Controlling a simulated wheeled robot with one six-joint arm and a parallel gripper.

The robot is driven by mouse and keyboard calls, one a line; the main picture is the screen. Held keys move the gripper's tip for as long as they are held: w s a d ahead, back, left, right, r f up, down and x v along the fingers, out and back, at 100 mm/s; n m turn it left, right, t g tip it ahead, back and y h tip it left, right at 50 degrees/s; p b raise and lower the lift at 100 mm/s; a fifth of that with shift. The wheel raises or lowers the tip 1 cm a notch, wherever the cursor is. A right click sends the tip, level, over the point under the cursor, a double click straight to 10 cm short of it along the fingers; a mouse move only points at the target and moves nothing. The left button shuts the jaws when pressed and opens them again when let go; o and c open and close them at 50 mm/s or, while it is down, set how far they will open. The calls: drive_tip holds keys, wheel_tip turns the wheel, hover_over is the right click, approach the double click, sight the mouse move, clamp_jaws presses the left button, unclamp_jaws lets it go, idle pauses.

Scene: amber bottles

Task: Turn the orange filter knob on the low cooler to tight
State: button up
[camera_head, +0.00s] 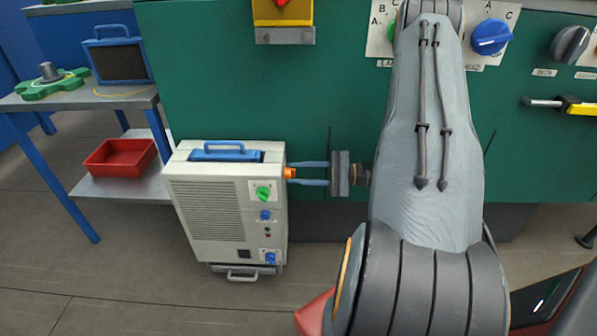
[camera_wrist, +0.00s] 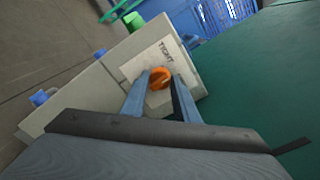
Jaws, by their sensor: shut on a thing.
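The low cooler (camera_head: 210,215) is a cream box with a blue top handle, standing on the floor left of my arm. Its orange filter knob (camera_head: 291,173) sticks out of its right side near the top. In the wrist view the orange knob (camera_wrist: 159,77) sits on a pale plate (camera_wrist: 165,50) that carries the word TIGHT. My gripper (camera_head: 289,173) reaches in from the right, level with the knob. Its two blue fingers, also in the wrist view (camera_wrist: 159,84), are shut on the knob, one on each side. The knob's pointer mark cannot be made out.
The cooler's front has a green knob (camera_head: 263,193) and blue knobs. A green cabinet (camera_head: 230,90) stands close behind. At left is a table (camera_head: 140,97) with a red tray (camera_head: 120,157) on its lower shelf. Open floor lies in front of the cooler.

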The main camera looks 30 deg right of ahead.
drive_tip(key=shift+n+p, duration=0.65)
drive_tip(key=shift+n, duration=3.35)
drive_tip(key=o, duration=1.1)
drive_tip(key=shift+c, duration=0.2)
drive_tip(key=v, duration=0.8)
drive_tip(key=shift+p, duration=0.35)
